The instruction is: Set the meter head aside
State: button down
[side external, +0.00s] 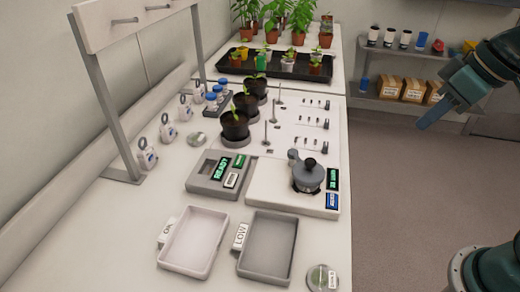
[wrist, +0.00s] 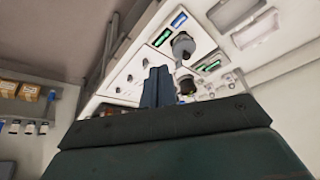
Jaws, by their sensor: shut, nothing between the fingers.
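The meter head appears to be the dark grey round unit with a black knob (side external: 308,174), sitting upright on a white platform (side external: 268,196) beside a green display and a blue label. In the wrist view the same unit (wrist: 183,46) shows beyond my fingers, on the platform. My gripper (side external: 424,124) is off to the right, over the floor beyond the bench edge, well apart from the meter head. Its blue fingers (wrist: 158,84) are together and empty in the wrist view.
A grey station reading READY (side external: 205,187) stands left of the platform. Two shallow trays, a whitish one (side external: 195,243) and a grey one labelled LOW (side external: 268,247), lie in front. Potted seedlings (side external: 234,127) and thin upright posts stand behind. A round dish (side external: 321,278) sits near the front edge.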

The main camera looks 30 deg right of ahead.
aim_at(306, 163)
jog(key=w+d+f+n+g+y, duration=0.1)
jog(key=w+f+y, duration=0.1)
jog(key=w, duration=0.6)
jog(key=w+d+f+n+g+y, duration=0.1)
jog(key=w+f+n+y, duration=0.1)
jog(key=w+f, duration=0.3)
jog(key=shift+w+d+y, duration=0.35)
jog(key=shift+w+y, duration=0.25)
jog(key=shift+w, duration=1.1)
jog(key=shift+f, duration=0.1)
jog(key=shift+w+a+f, duration=0.2)
jog(key=shift+a+f, duration=2.05)
jog(key=shift+w+a+f, duration=0.2)
jog(key=shift+a+f, duration=2.05)
